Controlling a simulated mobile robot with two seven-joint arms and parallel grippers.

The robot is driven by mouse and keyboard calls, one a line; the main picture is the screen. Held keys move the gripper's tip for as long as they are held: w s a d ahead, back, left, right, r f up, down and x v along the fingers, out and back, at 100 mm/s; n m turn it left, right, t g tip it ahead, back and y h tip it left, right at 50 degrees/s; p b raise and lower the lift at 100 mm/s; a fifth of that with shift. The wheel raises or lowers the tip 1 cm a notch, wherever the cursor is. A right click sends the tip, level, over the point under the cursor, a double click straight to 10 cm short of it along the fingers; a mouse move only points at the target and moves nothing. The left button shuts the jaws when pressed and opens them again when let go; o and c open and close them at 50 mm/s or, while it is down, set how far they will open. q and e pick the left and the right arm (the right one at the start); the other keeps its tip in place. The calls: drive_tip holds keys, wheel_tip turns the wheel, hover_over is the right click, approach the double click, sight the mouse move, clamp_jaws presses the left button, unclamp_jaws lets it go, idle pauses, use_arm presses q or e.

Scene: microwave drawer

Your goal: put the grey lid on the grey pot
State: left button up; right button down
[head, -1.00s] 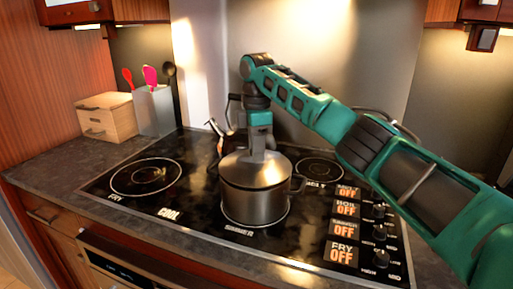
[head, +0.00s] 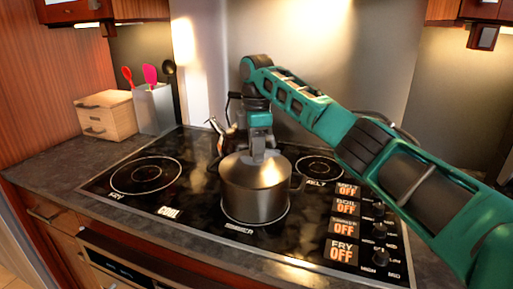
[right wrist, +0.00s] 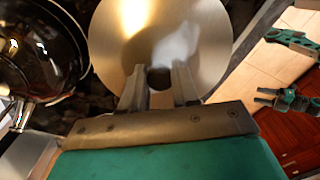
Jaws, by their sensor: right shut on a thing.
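The grey pot (head: 254,202) stands on the front middle burner of the stove. The grey lid (head: 254,172) lies over the pot's top and looks level; I cannot tell from here whether it is fully seated on the rim. My right gripper (head: 259,154) points down from above and is shut on the lid's knob. In the right wrist view the lid (right wrist: 155,40) fills the upper middle and its dark knob (right wrist: 159,77) sits between the two fingers. The lid hides the pot in that view. My left gripper is not in the head view.
A kettle (head: 226,137) stands close behind the pot; its dark, shiny body (right wrist: 40,50) also shows in the right wrist view. A wooden box (head: 106,116) and a utensil holder (head: 154,109) stand at the back left. The left front burner (head: 146,175) is clear.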

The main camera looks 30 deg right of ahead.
drive_tip(key=shift+f, duration=0.1)
idle(0.5)
drive_tip(key=shift+c, duration=1.4)
unclamp_jaws()
drive_tip(key=shift+r, duration=3.5)
